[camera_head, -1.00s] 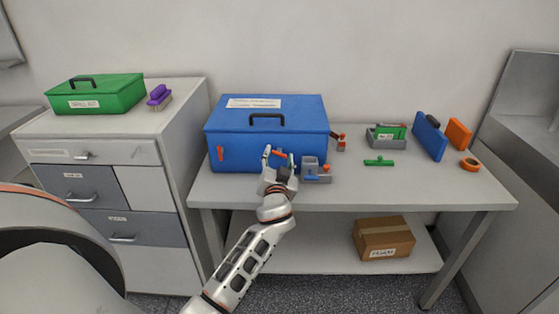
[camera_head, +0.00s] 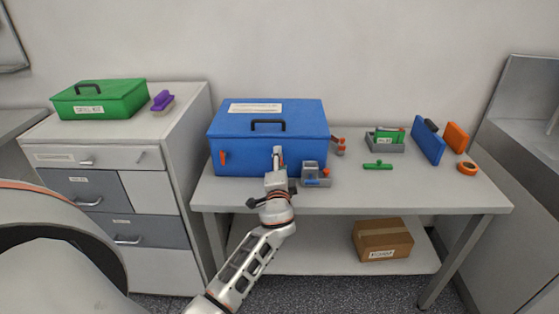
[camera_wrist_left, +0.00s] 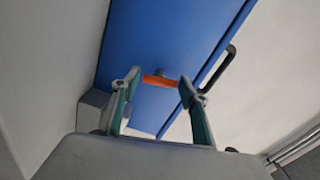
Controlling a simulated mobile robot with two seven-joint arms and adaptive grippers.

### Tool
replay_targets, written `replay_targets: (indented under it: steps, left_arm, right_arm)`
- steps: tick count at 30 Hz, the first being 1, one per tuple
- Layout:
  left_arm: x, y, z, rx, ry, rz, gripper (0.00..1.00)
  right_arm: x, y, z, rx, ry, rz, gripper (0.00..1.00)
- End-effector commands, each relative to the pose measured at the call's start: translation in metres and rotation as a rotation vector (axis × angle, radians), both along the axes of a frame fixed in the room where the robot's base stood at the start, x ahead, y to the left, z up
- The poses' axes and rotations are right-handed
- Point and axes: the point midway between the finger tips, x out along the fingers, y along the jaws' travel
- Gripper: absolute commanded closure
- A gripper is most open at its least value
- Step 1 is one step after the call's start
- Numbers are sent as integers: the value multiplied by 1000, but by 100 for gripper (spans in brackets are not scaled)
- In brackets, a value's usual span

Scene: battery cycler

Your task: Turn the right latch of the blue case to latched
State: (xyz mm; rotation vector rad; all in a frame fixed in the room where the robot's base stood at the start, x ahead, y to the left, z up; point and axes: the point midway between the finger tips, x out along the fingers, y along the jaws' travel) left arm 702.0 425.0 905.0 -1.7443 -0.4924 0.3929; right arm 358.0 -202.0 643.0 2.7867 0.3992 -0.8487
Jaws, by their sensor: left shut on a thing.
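The blue case (camera_head: 250,160) stands closed on the table, with a black handle (camera_head: 268,122) on its lid. Its left latch (camera_head: 223,157) is orange and stands nearly upright on the front. My left gripper (camera_head: 277,155) is at the right part of the case front and hides the right latch in the head view. The blue case front (camera_wrist_left: 150,45) fills the background there. My right gripper is out of view.
Further right are a grey tray (camera_head: 390,146), a green part (camera_head: 378,165), a blue panel (camera_head: 428,140) and orange tape (camera_head: 467,168). The table front between is clear.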

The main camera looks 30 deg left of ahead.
Motion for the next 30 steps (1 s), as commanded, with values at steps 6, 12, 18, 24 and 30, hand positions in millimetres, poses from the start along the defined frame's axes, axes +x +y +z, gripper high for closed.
replay_targets:
  steps: [6,12,18,24,30]
  left_arm:
    - [0,0,1,115,70,-1,77]
    - [0,0,1,177,107,-1,77]
    - [0,0,0,203,123,-1,77]
    - [0,0,0,208,126,-1,77]
    - [0,0,0,208,126,-1,77]
  right_arm:
    - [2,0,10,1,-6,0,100]
    - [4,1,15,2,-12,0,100]
    - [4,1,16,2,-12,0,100]
    - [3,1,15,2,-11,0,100]
    - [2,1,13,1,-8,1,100]
